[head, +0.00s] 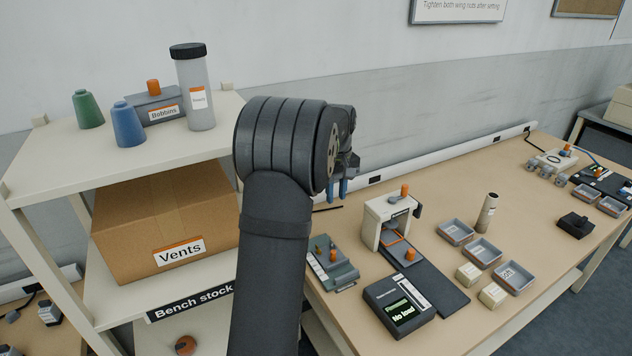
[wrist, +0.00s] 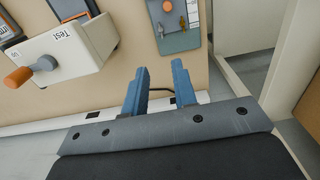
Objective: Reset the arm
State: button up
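My arm rises through the middle of the head view and bends over near the shelf. My gripper (head: 338,190) hangs with its blue fingers pointing down, above the left back part of the bench (head: 400,171). In the wrist view my gripper (wrist: 160,82) shows two blue fingers with a clear gap between them. It is open and nothing is between the fingers. Its fingers are apart from the things on the bench.
Left of my arm stands a shelf (head: 190,145) with a cardboard Vents box (head: 150,215). On the bench are a press-like machine (head: 385,222), a grey-green plate (head: 333,268), a display unit (head: 398,305), grey trays (head: 482,250) and an upright tube (head: 487,212).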

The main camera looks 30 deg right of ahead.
aim_at(332, 246)
notch_tip(332, 246, down, 17)
jog(key=shift+f, duration=0.2)
dwell(0.4)
jog(key=shift+r, duration=0.15)
jog(key=shift+f, duration=0.2)
jog(key=m, duration=0.6)
jog(key=shift+a+m, duration=0.15)
jog(key=shift+m, duration=0.25)
jog(key=m, duration=0.3)
jog(key=shift+w+r+m, duration=0.1)
jog(key=shift+w+m, duration=0.05)
jog(key=shift+m, duration=0.25)
jog(key=shift+a+m, duration=0.1)
jog(key=shift+m, duration=1.7)
dwell(0.6)
